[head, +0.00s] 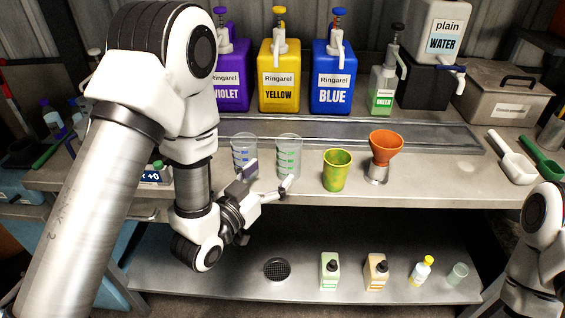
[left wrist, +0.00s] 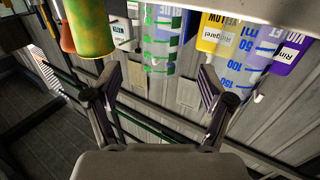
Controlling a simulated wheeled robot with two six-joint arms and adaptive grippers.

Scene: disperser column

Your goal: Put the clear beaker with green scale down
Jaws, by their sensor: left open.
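The clear beaker with green scale (head: 288,157) stands upright on the counter, left of the green-yellow cup. My left gripper (head: 270,177) is open just in front of it, with one finger to each side. In the left wrist view, which is upside down, the beaker (left wrist: 160,45) shows with its green marks between and beyond the spread fingers (left wrist: 160,82). I see no finger touching it. A second clear beaker with blue scale (head: 244,156) stands to its left, partly behind a finger. My right gripper is out of view.
The green-yellow cup (head: 337,170) and an orange funnel on a metal cup (head: 385,150) stand to the right. Dispenser jugs line the back. Small bottles stand on the lower shelf (head: 225,288).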

